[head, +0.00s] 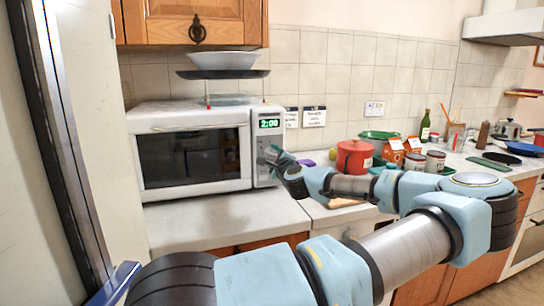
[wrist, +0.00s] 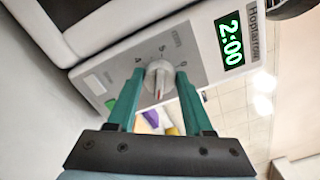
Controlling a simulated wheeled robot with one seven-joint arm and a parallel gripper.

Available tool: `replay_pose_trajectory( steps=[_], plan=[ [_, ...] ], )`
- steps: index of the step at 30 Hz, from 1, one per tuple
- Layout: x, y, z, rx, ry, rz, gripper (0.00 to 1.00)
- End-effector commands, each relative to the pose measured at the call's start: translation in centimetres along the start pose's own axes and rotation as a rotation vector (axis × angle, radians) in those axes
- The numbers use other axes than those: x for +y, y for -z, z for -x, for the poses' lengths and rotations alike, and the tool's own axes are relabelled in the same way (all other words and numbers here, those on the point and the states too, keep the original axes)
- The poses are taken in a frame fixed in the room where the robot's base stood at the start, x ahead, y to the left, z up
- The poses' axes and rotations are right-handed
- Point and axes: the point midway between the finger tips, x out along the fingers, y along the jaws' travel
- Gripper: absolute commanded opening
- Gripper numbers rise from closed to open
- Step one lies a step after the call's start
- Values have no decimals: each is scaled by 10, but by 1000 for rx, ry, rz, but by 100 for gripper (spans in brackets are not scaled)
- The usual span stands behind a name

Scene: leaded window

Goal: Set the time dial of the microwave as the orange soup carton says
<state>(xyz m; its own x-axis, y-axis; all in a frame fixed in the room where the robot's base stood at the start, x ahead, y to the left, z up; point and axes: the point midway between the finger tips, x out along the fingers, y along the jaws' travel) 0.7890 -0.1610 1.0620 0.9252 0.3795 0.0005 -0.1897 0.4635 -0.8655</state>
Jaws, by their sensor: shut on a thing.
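The white microwave (head: 190,119) stands on the counter at the left, its door shut. Its green display (head: 269,124) reads 2:00, also in the wrist view (wrist: 231,41). The time dial (wrist: 158,73) is a pale round knob with a red mark. My gripper (wrist: 159,76) is shut on the dial, one green fingertip on each side. In the head view my gripper (head: 271,155) is at the control panel and hides the dial. Two orange cartons with white labels, one at the front (head: 394,151) and one behind (head: 413,145), stand to the right; their print is too small to read.
A red pot (head: 354,157) and tins (head: 435,161) stand on the counter right of the microwave. A rack with a white bowl (head: 223,61) sits on top of the microwave. Two notes (head: 313,116) hang on the tiles. The counter before the microwave (head: 215,218) is clear.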

Motion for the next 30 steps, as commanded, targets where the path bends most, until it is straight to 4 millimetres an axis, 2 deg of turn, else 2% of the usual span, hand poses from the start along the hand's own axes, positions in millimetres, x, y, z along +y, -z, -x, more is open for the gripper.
replay_pose_trajectory(
  steps=[1,2,9,20,23,30],
  plan=[
    [1,1,0,1,-1,-1,0],
    [1,1,0,1,-1,-1,52],
    [0,0,0,1,-1,0,79],
    [1,1,6,1,0,1,81],
    [1,2,19,2,1,1,81],
    [2,3,68,2,1,1,81]
  ],
)
